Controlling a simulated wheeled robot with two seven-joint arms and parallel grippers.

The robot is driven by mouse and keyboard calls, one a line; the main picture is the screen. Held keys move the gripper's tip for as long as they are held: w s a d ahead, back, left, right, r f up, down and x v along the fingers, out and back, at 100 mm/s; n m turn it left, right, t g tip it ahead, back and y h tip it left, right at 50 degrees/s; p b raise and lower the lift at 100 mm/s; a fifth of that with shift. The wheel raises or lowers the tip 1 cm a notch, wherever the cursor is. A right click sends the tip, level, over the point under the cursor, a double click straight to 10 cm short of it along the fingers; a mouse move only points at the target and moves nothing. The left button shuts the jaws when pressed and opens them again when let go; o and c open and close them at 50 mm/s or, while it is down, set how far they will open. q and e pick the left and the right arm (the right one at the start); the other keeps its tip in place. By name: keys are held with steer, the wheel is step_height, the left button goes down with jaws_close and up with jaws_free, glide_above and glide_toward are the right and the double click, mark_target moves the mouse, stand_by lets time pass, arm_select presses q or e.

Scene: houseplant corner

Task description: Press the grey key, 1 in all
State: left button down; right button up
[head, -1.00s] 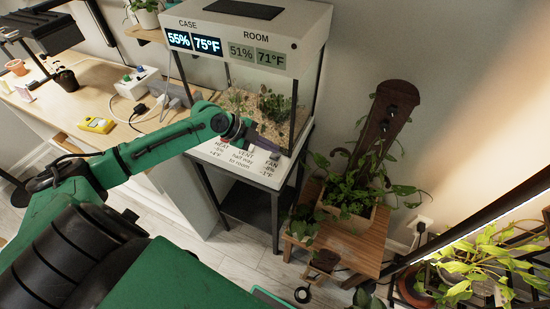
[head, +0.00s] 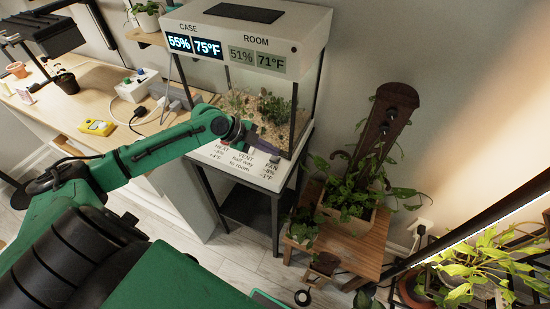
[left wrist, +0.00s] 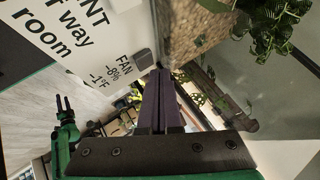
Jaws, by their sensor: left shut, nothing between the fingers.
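The grey key (left wrist: 142,59) shows in the left wrist view beside the FAN label, on the white front ledge of the plant case (head: 238,165). My left gripper (left wrist: 162,74) is shut and empty. Its dark fingertips appear just right of and below the key in that view; I cannot tell whether they touch it. In the head view my left gripper (head: 284,154) reaches over the ledge near the FAN label, and the key is not clearly seen there. My right gripper (left wrist: 64,104) shows small at the lower left of the wrist view, its fingers apart.
The glass of the case (head: 262,95) rises right behind the ledge, with plants and gravel inside. A wooden stand with a potted plant (head: 345,202) is to the right. A workbench (head: 100,92) with a yellow meter (head: 96,127) is at the left.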

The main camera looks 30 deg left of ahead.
mark_target(271, 159)
arm_select(q)
steer(key=shift+f, duration=0.1)
stand_by(0.7)
steer(key=shift+f, duration=0.3)
steer(key=shift+f+b, duration=0.45)
stand_by(0.5)
steer(key=shift+r+p, duration=0.8)
steer(key=shift+r, duration=0.05)
steer(key=shift+r, duration=0.1)
step_height(271, 159, up, 5)
steer(key=p, duration=0.4)
steer(key=shift+p, duration=0.35)
stand_by(1.8)
